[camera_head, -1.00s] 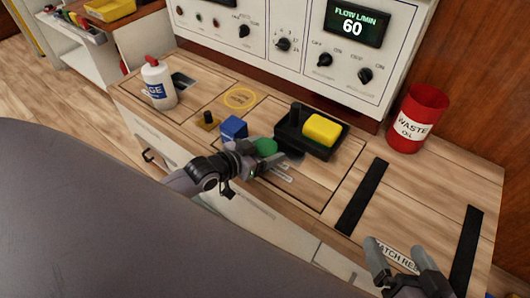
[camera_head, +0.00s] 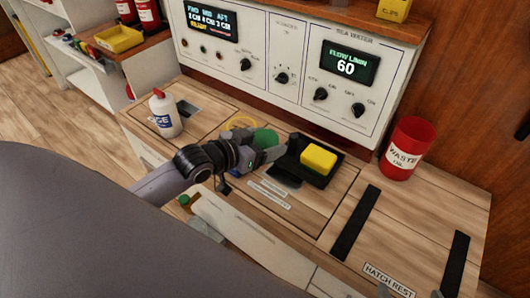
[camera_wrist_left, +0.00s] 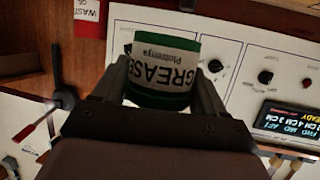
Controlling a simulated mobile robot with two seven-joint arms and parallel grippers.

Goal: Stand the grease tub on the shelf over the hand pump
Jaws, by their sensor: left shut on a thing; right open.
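The grease tub (camera_wrist_left: 165,62) is white-labelled with green bands and reads "GREASE" in the left wrist view. In the head view its green end (camera_head: 265,138) shows above the counter, partly covered by my gripper. My left gripper (camera_head: 270,150) is shut on the tub, with a finger on each side of it in the wrist view. My right gripper (camera_head: 410,293) shows only as grey fingertips at the bottom edge, apart and empty. A wooden ledge (camera_head: 330,12) runs along the top of the white panel.
A black tray (camera_head: 325,178) with a yellow sponge (camera_head: 319,159) lies right of my left gripper. A white bottle (camera_head: 165,115) stands left, a red waste oil can (camera_head: 405,148) right. The white control panel (camera_head: 295,85) rises behind. A yellow box (camera_head: 394,9) sits on the ledge.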

